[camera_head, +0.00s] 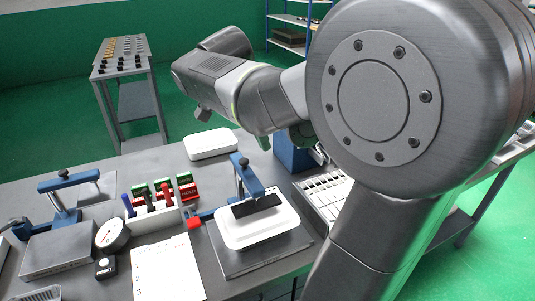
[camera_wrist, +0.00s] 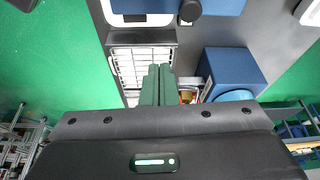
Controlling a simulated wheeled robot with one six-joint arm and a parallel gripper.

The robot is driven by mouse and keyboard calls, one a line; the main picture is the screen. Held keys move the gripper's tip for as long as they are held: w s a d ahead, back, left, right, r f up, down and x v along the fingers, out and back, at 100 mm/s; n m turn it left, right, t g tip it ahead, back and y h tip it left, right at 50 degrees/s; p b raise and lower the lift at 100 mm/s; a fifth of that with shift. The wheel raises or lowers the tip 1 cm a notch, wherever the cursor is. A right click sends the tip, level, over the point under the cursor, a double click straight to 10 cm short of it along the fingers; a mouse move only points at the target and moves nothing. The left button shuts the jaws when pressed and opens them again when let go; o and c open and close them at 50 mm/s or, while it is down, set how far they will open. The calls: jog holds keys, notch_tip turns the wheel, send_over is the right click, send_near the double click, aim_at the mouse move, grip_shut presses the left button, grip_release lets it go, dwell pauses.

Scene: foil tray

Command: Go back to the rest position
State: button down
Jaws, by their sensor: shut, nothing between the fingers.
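My gripper (camera_wrist: 158,72) shows in the wrist view as two green fingers pressed together with nothing between them. It is above the bench, over the edge of a slotted white rack (camera_wrist: 125,65) and beside a blue box (camera_wrist: 232,72). In the head view my arm reaches over the bench from the right and mostly hides the gripper. A white tray (camera_head: 257,238) sits on a dark grey plate (camera_head: 240,266), with a black block (camera_head: 257,206) over it and a blue press (camera_head: 247,176) standing behind. My gripper is apart from the tray.
The slotted rack (camera_head: 325,195) and blue box (camera_head: 293,156) stand near my arm.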

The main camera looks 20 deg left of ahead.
jog(key=shift+s+a+r, duration=0.15)
jog(key=shift+s+r, duration=0.05)
jog(key=shift+r, duration=0.5)
jog(key=x, duration=1)
jog(key=s+a, duration=0.2)
jog(key=s, duration=0.1)
jog(key=shift+s+a, duration=0.1)
jog(key=shift+a, duration=0.1)
jog(key=shift+d, duration=0.1)
